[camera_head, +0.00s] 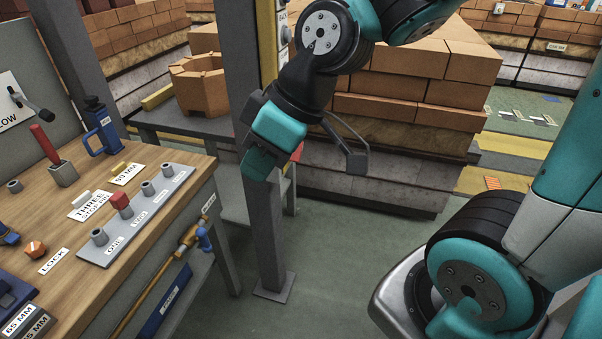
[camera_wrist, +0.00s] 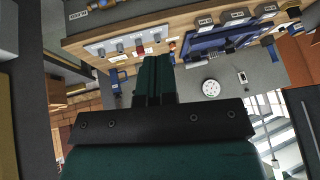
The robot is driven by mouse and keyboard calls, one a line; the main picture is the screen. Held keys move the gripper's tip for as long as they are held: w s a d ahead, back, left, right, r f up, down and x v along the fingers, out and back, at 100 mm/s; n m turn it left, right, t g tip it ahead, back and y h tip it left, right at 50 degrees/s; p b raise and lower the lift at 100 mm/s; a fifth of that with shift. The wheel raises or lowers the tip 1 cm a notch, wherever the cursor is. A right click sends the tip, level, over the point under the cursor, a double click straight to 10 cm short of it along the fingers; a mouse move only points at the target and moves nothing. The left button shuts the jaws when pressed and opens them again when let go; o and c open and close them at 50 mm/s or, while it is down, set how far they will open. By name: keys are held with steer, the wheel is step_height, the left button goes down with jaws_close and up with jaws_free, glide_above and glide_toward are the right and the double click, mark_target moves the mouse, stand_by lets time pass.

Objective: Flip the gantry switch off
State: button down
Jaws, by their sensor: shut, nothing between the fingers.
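My gripper (camera_head: 258,163) hangs in front of the grey post, its teal fingers pointing down and slightly left. In the wrist view its fingers (camera_wrist: 155,66) are together with nothing between them. A yellow panel (camera_head: 267,42) is on the grey post (camera_head: 265,225), with small pale fittings (camera_head: 284,32) along its right edge, above my gripper. My arm partly covers these fittings and their label. I cannot tell whether one is the gantry switch, nor its position. A lever (camera_head: 31,104) sits on a board marked "LOW" at the far left, away from my gripper.
Brick stacks (camera_head: 410,113) stand behind my arm. Green floor (camera_head: 335,255) is clear right of the post.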

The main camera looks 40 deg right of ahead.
steer(key=w+d+f+n+t+b, duration=0.1)
steer(key=w+d+f+t+b, duration=0.3)
steer(key=w+d+f+b, duration=0.55)
steer(key=w+d+f+n+t+h+b, duration=0.1)
steer(key=w+d+f+t+h+b, duration=0.1)
steer(key=d, duration=0.5)
steer(key=w+d+f+t+h+b, duration=0.2)
steer(key=w+d+f+t, duration=0.1)
steer(key=d+f, duration=0.3)
steer(key=shift+w+d+f+n+h, duration=0.4)
steer(key=shift+w+f, duration=0.15)
steer(key=shift+w, duration=0.1)
steer(key=shift+w, duration=0.1)
glide_toward(294, 160)
steer(key=w+a, duration=0.2)
steer(key=w, duration=0.1)
steer(key=w+d+f, duration=0.1)
steer(key=w+d+f+p, duration=0.1)
steer(key=f, duration=0.1)
steer(key=shift+w, duration=0.35)
steer(key=shift+a+f, duration=0.1)
steer(key=shift+f, duration=0.05)
